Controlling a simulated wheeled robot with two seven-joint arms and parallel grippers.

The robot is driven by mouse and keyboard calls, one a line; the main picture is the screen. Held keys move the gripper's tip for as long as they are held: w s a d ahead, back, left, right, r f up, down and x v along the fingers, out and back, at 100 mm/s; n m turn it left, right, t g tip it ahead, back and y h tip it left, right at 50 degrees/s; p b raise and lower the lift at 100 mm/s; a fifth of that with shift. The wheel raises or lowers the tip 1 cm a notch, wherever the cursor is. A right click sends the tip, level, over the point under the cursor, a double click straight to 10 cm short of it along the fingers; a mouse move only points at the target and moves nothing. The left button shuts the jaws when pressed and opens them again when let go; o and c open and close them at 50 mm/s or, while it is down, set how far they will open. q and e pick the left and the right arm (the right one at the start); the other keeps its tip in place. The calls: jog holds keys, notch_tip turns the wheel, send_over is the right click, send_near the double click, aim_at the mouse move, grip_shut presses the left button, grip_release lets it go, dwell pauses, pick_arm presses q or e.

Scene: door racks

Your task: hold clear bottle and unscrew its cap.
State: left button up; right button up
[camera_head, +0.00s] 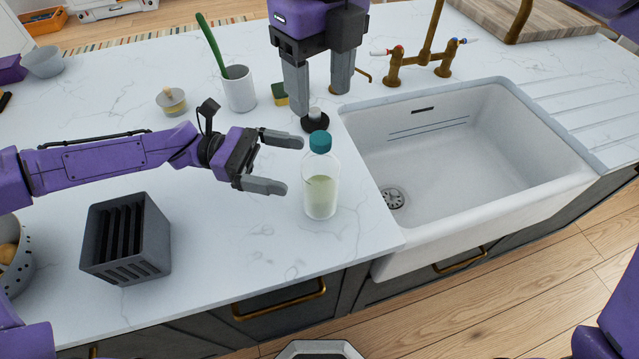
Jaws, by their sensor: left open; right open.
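A clear bottle (321,187) with pale greenish liquid stands upright on the white marble counter, just left of the sink. Its teal cap (320,141) sits on top. My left gripper (294,164) comes in from the left, open and empty, with its fingertips just short of the bottle's left side. My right gripper (317,100) points down from above, behind the cap in the picture. It is open and empty, and its fingers are apart from the cap.
A white sink (480,215) with a brass tap (425,60) lies right of the bottle. A dark slotted holder (125,238) stands at the front left. A white cup (239,90) with a green-handled brush, a sponge (279,93) and a black round item (315,121) stand behind.

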aim_at(320, 171)
pick_arm(q)
jog(key=x, duration=0.6)
jog(key=shift+s+d, duration=0.2)
jog(key=shift+d, duration=0.05)
pick_arm(e)
jog(key=shift+s+d, duration=0.1)
jog(key=shift+s, duration=0.05)
pick_arm(q)
jog(key=shift+d, duration=0.3)
